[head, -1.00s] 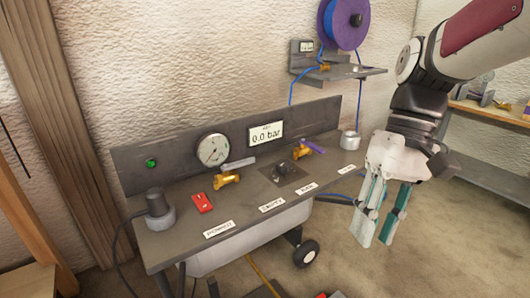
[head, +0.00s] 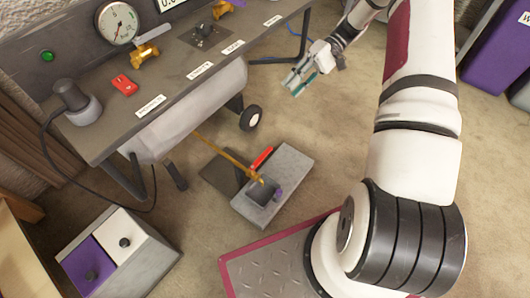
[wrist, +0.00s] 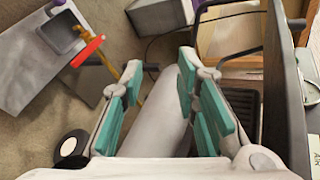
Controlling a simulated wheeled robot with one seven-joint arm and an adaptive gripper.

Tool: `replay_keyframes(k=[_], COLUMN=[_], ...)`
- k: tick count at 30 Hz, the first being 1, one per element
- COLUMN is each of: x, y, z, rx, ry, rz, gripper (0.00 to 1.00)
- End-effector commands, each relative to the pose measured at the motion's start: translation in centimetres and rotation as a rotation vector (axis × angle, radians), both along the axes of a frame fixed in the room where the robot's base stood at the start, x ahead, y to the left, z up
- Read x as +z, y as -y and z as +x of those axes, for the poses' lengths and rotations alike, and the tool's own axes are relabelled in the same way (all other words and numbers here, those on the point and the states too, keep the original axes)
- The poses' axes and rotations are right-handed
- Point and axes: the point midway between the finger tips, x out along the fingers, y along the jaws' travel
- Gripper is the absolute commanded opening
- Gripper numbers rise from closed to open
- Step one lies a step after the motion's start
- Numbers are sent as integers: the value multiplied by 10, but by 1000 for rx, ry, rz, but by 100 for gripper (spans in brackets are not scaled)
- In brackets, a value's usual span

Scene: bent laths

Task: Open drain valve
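The drain valve looks to be the brass pipe (head: 225,150) with a red lever (head: 262,157), low under the bench. The pipe slopes from the tank (head: 195,110) down to a grey floor box (head: 290,170) with a dark recess. In the wrist view the red lever (wrist: 88,51) lies across the brass pipe (wrist: 130,78), left of and beyond my fingers. My gripper (head: 298,80) is above the floor, right of the bench and apart from the lever. In the wrist view its teal-padded fingers (wrist: 162,90) are spread, with nothing held; the tank shows between them.
The bench (head: 190,75) carries a gauge (head: 117,22), a red switch (head: 124,85) and a brass valve (head: 145,55). A wheel (head: 250,118) stands near the pipe. A purple-and-white pedal box (head: 120,250) is at lower left, a red-edged plate (head: 265,270) in front. Floor right of the grey box is clear.

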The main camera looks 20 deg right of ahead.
Motion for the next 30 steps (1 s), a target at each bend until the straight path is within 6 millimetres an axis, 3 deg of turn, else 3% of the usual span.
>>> replay_keyframes(k=[1, 8, 18, 24, 30], x=[-23, -110, -232, -273, -282], y=[7, 28, 35, 30, 24], z=[1, -2, -34, -51, -54], rx=[-26, -140, -355, -442, -466], ry=[2, 61, 180, 236, 251], rz=[44, 217, 430, 493, 508], gripper=[29, 29, 29, 29, 29])
